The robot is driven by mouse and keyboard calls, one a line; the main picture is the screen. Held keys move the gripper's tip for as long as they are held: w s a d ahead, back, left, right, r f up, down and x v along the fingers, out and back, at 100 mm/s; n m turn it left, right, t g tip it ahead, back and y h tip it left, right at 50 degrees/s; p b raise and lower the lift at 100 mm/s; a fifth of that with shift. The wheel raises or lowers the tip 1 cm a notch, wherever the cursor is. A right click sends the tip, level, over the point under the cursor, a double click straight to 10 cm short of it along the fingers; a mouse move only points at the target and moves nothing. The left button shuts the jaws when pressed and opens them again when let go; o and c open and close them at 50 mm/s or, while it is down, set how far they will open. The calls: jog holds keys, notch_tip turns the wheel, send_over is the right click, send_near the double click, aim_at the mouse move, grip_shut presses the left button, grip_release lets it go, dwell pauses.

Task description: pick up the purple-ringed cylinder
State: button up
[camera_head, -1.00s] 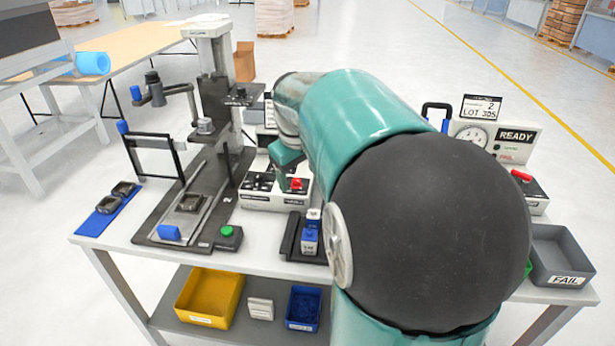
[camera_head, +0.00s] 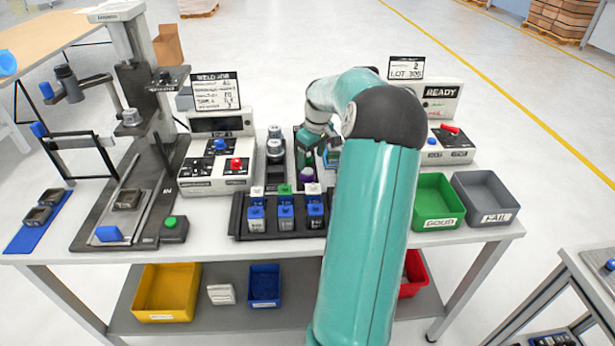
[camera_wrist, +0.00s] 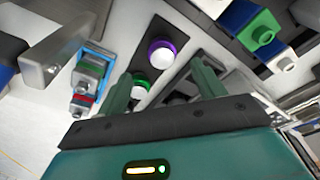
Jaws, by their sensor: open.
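The purple-ringed cylinder (camera_wrist: 162,54) shows in the wrist view with a pale round top inside a purple ring, just past my fingertips. In the head view, its purple part (camera_head: 307,174) shows low beside my gripper (camera_head: 313,157), partly hidden. My gripper (camera_wrist: 161,70) is open, its two green fingers spread on either side below the cylinder in the picture, with nothing held. A green-ringed cylinder (camera_wrist: 160,83) appears between the fingers, nearer my palm in the picture. I cannot tell the height gap to either cylinder.
A black rack with blue-and-white blocks (camera_head: 285,214) stands in front of the cylinders. Metal cylinders (camera_head: 275,147) stand to the left, beside a control box (camera_head: 216,172). Green (camera_head: 437,202) and grey (camera_head: 487,196) bins are at right. A blue-framed item (camera_wrist: 90,72) is near the left finger.

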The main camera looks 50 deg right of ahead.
aim_at(308, 171)
jog(key=f, duration=0.3)
jog(key=w+f, duration=0.1)
jog(key=f, duration=0.2)
jog(key=shift+w+a+f, duration=0.1)
jog(key=shift+w+f, duration=0.05)
jog(key=shift+f, duration=0.25)
jog(key=c, duration=1.1)
jog(key=shift+r, duration=0.15)
jog(key=shift+c, duration=0.2)
